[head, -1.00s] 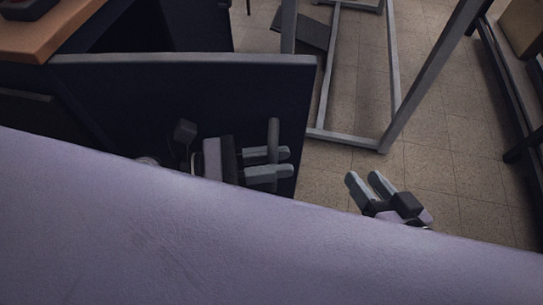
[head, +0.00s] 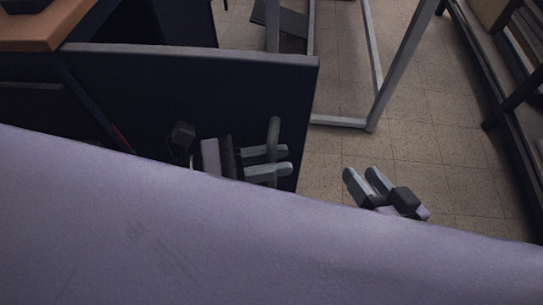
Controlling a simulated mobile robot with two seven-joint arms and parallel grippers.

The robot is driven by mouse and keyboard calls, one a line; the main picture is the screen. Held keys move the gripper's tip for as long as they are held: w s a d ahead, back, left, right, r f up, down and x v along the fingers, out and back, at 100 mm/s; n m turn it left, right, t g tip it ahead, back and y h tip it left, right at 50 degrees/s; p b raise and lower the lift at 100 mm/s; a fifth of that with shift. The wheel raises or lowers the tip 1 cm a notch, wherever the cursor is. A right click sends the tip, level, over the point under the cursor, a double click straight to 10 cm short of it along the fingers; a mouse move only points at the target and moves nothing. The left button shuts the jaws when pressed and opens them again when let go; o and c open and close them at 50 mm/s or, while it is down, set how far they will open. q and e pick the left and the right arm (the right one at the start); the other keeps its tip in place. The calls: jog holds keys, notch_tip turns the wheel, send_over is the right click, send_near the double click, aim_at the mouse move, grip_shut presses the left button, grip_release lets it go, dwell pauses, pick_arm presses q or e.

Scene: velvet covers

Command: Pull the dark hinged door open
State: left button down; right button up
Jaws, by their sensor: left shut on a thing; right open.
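The dark hinged door (head: 200,88) stands swung out from the cabinet at the left, with its grey top edge and inner or outer face toward me. A grey upright bar handle (head: 273,132) is near its right end. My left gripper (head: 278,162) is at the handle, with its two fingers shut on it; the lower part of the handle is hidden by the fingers. My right gripper (head: 362,182) is open and empty, over the floor to the right of the door, apart from it.
A wooden top (head: 45,30) with a dark object on it covers the cabinet at the upper left. A grey metal frame (head: 385,75) stands on the tiled floor (head: 440,150) beyond the door. A dark shelf rack (head: 500,80) runs along the right. Floor between is clear.

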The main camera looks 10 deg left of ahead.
pick_arm(q)
jog(key=shift+s, duration=0.1)
dwell(0.3)
jog(key=c, duration=1.2)
grip_release()
jog(key=b+v, duration=0.1)
jog(key=v, duration=0.6)
pick_arm(e)
jog(key=shift+s+d+t+h, duration=0.15)
jog(key=shift+d+t+h, duration=0.2)
jog(key=shift+d, duration=0.2)
